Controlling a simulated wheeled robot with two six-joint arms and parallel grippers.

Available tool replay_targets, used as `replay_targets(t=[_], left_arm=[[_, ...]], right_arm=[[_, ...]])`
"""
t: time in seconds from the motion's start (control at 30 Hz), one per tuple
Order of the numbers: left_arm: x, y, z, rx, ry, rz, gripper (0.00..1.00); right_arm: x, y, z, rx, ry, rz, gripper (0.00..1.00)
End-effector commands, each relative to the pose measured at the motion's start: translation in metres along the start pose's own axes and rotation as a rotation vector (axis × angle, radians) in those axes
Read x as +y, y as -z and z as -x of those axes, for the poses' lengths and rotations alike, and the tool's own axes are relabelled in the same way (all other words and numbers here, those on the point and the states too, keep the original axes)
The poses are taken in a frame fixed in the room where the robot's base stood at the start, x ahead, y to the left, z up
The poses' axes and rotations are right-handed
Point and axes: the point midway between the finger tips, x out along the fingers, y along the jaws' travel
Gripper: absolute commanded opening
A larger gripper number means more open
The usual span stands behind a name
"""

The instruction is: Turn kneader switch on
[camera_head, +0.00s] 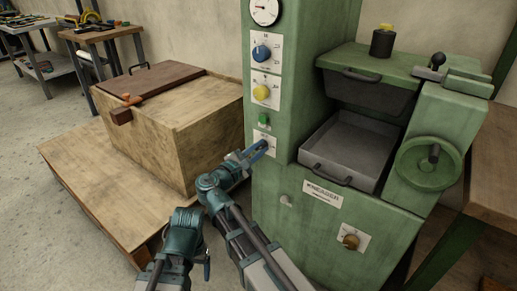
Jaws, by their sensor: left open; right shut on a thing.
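The green kneader machine (292,172) stands right of centre, with a nameplate (321,192) reading "KNEADER" on its lower front. Its column has a small white switch plate (264,136) below a green indicator or button (263,119). My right gripper (258,149) is at this plate, its blue fingers shut on the small switch there. The fingers mostly hide the switch, so I cannot tell its position. My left gripper (206,264) is low in front of the wooden platform, away from the machine. It is open, with its fingers mostly hidden.
The column also carries a gauge (264,10), a blue knob (261,53) and a yellow knob (261,92). A grey tray (350,146) juts out right of my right gripper, near a green handwheel (430,163). A wooden box (196,132) stands left on a platform (88,195).

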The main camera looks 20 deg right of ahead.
Motion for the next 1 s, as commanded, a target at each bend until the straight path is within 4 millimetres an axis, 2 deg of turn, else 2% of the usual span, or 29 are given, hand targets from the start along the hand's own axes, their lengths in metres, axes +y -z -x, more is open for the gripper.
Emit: replay_targets(t=[0.5, 1.0], left_arm=[[0.0005, 0.0003, -0.0048, 0.000, 0.000, 0.001, 0.81], [0.0007, 0.0004, -0.0067, 0.000, 0.000, 0.002, 0.81]], right_arm=[[-0.0056, 0.0010, -0.0004, -0.001, 0.001, -0.451, 0.00], [-0.0074, 0.0019, -0.0004, -0.001, 0.001, -0.659, 0.00]])
